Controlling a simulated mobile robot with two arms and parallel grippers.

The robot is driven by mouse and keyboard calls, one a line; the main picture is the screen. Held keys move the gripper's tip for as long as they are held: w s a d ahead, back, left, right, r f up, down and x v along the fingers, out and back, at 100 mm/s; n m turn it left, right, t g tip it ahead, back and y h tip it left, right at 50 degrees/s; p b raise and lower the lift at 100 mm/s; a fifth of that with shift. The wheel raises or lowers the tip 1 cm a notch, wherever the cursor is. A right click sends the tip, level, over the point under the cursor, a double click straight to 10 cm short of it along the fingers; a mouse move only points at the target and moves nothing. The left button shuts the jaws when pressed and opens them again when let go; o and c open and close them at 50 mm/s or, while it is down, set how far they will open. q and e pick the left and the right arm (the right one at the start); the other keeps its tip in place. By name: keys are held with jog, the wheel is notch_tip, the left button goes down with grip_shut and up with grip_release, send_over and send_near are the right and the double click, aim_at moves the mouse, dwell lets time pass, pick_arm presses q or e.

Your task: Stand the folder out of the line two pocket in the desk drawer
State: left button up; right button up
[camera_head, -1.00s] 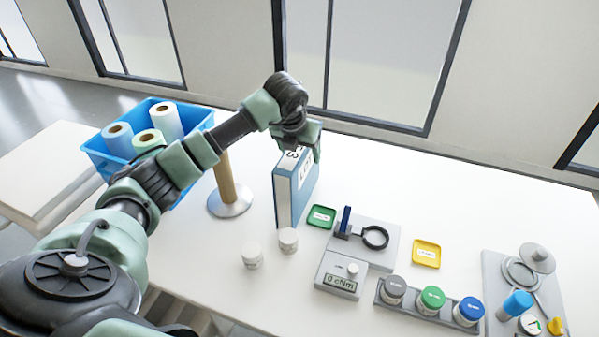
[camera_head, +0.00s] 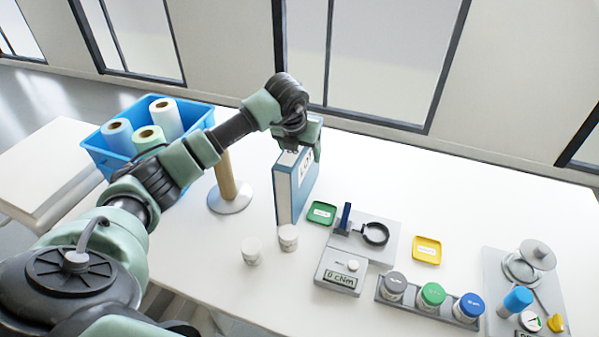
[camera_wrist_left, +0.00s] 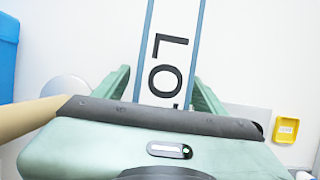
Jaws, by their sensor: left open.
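A blue folder (camera_head: 284,195) with a white lettered label stands upright on the white table, right of the wooden post. My left gripper (camera_head: 303,146) is at its top end, pointing down. In the left wrist view the folder's white, blue-edged face (camera_wrist_left: 168,50) with the letters "LO" lies between the two green fingers of my left gripper (camera_wrist_left: 158,85). The fingers are open, one on each side of it; whether they touch it cannot be told. No drawer or pocket shows. My right gripper is not in view.
A wooden post (camera_head: 226,175) on a round base and a blue crate (camera_head: 101,158) of rolls stand to the left. Two white jars (camera_head: 288,238) are in front. A green tray (camera_head: 321,212), a grey device (camera_head: 341,278), a yellow tray (camera_head: 427,249) and capped jars lie right.

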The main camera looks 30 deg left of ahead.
pick_arm(q)
grip_shut()
jog(key=shift+r, duration=0.1)
